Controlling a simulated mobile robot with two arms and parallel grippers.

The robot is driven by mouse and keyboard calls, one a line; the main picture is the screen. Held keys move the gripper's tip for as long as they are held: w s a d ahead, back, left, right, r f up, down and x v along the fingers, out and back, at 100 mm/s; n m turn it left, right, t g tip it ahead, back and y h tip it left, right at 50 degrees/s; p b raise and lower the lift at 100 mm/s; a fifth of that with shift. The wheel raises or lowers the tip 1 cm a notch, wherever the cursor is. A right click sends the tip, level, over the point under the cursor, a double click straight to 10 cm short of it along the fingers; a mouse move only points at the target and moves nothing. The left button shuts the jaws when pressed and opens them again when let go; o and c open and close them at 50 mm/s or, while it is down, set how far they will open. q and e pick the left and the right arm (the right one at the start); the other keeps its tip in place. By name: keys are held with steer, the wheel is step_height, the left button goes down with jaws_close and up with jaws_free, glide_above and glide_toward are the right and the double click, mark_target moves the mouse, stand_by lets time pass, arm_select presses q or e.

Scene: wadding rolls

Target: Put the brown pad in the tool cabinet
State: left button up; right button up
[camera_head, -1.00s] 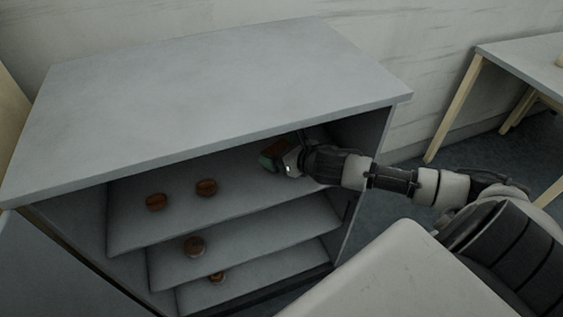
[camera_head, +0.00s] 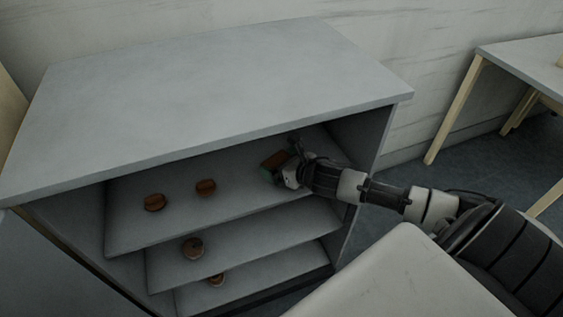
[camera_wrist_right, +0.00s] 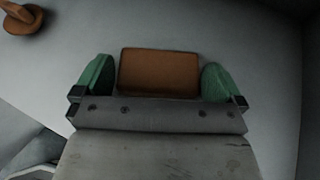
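The brown pad (camera_head: 275,159) is a flat rectangular block on the right part of the top shelf (camera_head: 240,170) inside the grey tool cabinet (camera_head: 215,85). In the right wrist view the brown pad (camera_wrist_right: 159,73) lies between the two green fingertips. My right gripper (camera_head: 283,165) reaches into the cabinet from the right. In its wrist view the right gripper (camera_wrist_right: 159,80) has its fingers wide apart, with a thin gap on each side of the pad. Whether the pad rests fully on the shelf is hard to tell. My left gripper is not in view.
Two round brown objects (camera_head: 155,203) (camera_head: 205,187) sit on the top shelf to the left. One more (camera_head: 193,247) is on the middle shelf and another (camera_head: 217,279) on the lowest. The cabinet's top overhangs the gripper, and its side wall (camera_head: 366,150) is close on the right.

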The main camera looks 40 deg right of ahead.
steer(key=shift+r, duration=0.2)
steer(key=p+v, duration=0.1)
steer(key=v, duration=0.9)
steer(key=shift+f, duration=0.1)
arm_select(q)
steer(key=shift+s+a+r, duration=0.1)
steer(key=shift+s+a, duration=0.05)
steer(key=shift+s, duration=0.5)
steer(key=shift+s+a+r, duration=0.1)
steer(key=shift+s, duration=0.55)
arm_select(e)
steer(key=shift+v, duration=1.05)
